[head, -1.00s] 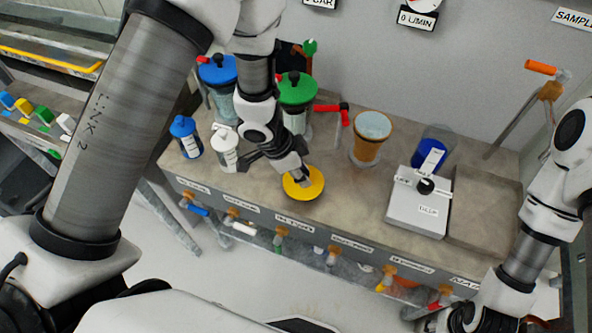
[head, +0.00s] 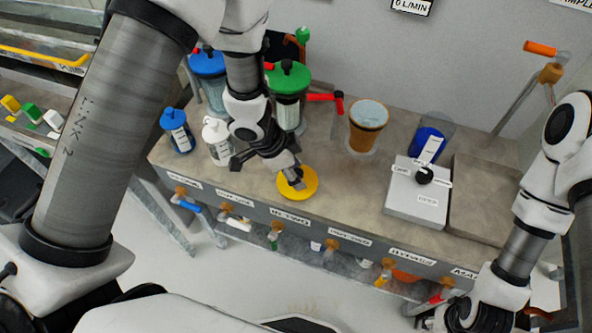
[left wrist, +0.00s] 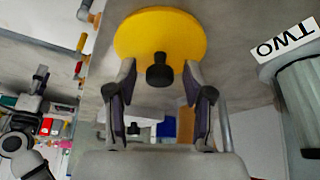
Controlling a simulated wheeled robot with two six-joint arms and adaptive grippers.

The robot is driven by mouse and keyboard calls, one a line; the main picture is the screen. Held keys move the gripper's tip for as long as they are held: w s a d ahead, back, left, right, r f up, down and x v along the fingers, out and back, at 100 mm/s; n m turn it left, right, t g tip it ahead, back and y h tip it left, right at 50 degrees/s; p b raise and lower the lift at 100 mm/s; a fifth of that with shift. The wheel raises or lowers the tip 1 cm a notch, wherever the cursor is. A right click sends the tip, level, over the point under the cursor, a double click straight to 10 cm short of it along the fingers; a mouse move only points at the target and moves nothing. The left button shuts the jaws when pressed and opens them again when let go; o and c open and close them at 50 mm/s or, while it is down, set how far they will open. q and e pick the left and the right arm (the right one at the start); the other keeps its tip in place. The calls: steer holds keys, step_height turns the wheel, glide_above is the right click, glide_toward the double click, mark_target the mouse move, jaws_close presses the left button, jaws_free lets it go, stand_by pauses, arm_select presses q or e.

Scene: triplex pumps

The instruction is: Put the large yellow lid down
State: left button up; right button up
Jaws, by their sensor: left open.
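The large yellow lid (head: 309,182), a round disc with a black knob, appears to lie flat on the grey bench (head: 345,195) near its front edge. The lid also shows in the left wrist view (left wrist: 160,25), with its knob (left wrist: 160,70) toward me. My left gripper (head: 293,176) is just above the lid. In the left wrist view my left gripper (left wrist: 160,82) is open, one finger on each side of the knob, with gaps to both. My right arm is at the right of the head view; the state of its jaws cannot be made out.
A white bottle (head: 218,142) and a blue bottle (head: 177,133) stand left of the lid. Behind are vessels with green (head: 289,79) and blue (head: 208,64) lids. An orange cup (head: 366,128) and a white box (head: 415,198) stand right. Bench between lid and box is clear.

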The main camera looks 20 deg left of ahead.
arm_select(q)
steer(key=p+v, duration=0.4)
steer(key=v, duration=0.8)
steer(key=s+f+n+g, duration=0.1)
steer(key=s+f+n, duration=0.7)
steer(key=f, duration=0.5)
steer(key=s+a+f+n+g+y, duration=0.1)
steer(key=s+a+f+n+y, duration=0.3)
steer(key=s+a+f, duration=0.3)
steer(key=s+f, duration=0.1)
steer(key=s, duration=0.2)
steer(key=shift+s+n, duration=0.35)
steer(key=shift+n, duration=0.05)
steer(key=shift+w, duration=0.1)
steer(key=shift+s+a, duration=0.35)
